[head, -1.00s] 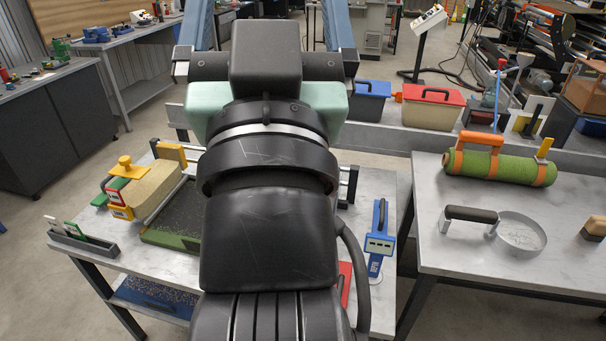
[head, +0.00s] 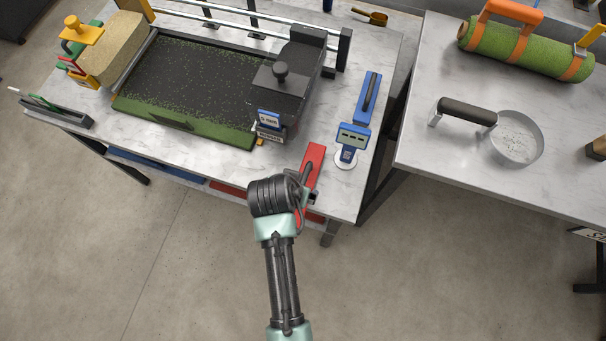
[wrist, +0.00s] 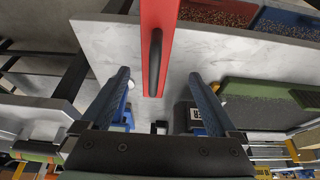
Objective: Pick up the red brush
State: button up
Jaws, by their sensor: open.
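The red brush (head: 315,158) lies on the grey-white table (head: 190,160) near its front right edge. It is a long red block with a dark handle on top, and my wrist partly covers its near end in the head view. In the wrist view the red brush (wrist: 166,18) runs down from the top, with its black bar handle facing the camera. My gripper (wrist: 159,73) is open, its two blue-grey fingers spread wide, one to each side of the brush's line. Nothing is held. In the head view the fingers are mostly hidden behind my wrist.
A blue device (head: 354,135) stands just right of the brush. A turf tray (head: 190,85) with a black block-like unit (head: 290,90) lies to the left. A second table (head: 430,150) stands at the right.

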jog(key=x, duration=0.3)
jog(key=shift+w+f, duration=0.1)
jog(key=shift+s+d+x, duration=0.1)
jog(key=shift+x, duration=0.75)
jog(key=shift+s+d+x, duration=0.15)
jog(key=shift+x, duration=0.75)
jog(key=shift+s+d+x, duration=0.1)
jog(key=shift+x, duration=0.75)
jog(key=shift+f, duration=0.1)
jog(key=c, duration=1.4)
grip_shut()
